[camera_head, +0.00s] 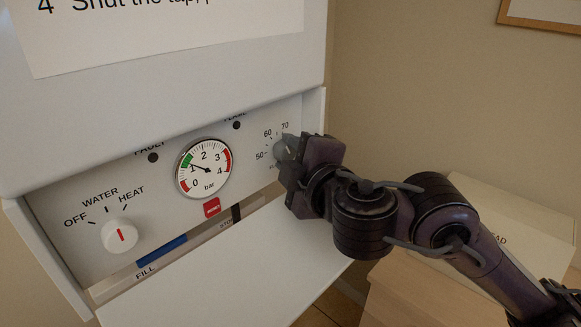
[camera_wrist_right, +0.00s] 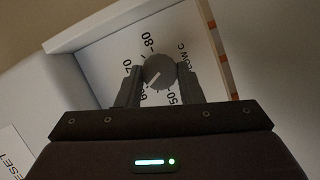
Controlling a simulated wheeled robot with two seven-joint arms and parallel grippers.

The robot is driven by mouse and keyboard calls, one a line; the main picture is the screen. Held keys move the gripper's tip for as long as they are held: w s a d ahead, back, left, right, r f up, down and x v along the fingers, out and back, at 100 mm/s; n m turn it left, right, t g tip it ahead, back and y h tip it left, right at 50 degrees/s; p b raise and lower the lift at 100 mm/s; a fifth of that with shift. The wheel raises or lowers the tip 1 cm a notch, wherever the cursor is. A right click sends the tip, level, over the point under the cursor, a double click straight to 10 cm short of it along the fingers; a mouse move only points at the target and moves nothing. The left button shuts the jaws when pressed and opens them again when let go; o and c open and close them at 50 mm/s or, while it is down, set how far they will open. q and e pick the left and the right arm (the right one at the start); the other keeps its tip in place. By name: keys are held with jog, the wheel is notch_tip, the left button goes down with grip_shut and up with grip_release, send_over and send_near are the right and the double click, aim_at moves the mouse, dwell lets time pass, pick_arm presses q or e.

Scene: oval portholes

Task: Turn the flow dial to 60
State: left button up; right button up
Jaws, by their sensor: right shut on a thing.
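The grey flow dial (camera_wrist_right: 160,69) sits on the white panel between my right gripper's two fingers (camera_wrist_right: 164,88) in the right wrist view. The fingers are shut on its sides. A white line on the dial points down-left in that view, toward the 60 mark, whose label is partly hidden by a finger. The 70, 80 and 50 labels show around it. In the head view my right gripper (camera_head: 290,160) covers most of the dial (camera_head: 280,149) at the panel's right end, with 50, 60 and 70 visible. My left gripper is not in view.
A pressure gauge (camera_head: 203,168) and a red button (camera_head: 211,207) are left of the dial. A white water knob (camera_head: 119,234) is farther left. A lowered white flap (camera_head: 230,270) juts out below the panel. A cardboard box (camera_head: 500,245) stands at right.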

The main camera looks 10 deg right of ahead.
jog(key=shift+f+n, duration=0.1)
jog(key=shift+n, duration=0.2)
dwell(0.4)
jog(key=o, duration=1)
jog(key=shift+c, duration=0.2)
